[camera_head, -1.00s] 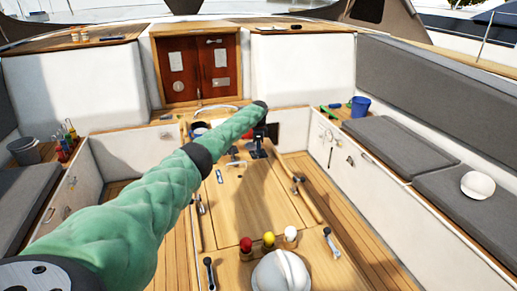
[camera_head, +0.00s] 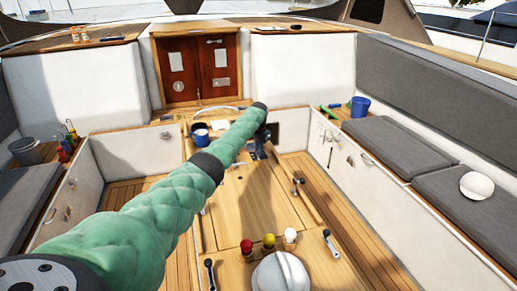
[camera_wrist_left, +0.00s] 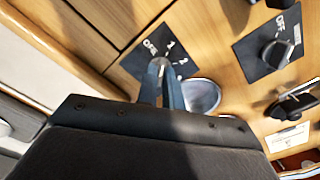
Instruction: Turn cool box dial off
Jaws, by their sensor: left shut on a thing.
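In the left wrist view, a black plate (camera_wrist_left: 134,65) marked OFF, 1 and 2 lies on the wooden panel. My left gripper (camera_wrist_left: 161,92) is at this plate, with its two fingers closed around the small grey dial knob (camera_wrist_left: 158,66). The fingers partly cover the knob, and I cannot tell which mark it points to. A second black plate with an OFF mark and a dark knob (camera_wrist_left: 277,52) is apart at the right. In the head view my left gripper (camera_head: 262,149) is small, at the far end of the wooden table. My right gripper is out of view.
Red (camera_head: 246,246), yellow (camera_head: 268,240) and white (camera_head: 290,235) knobs stand near a round pale thing (camera_head: 281,272).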

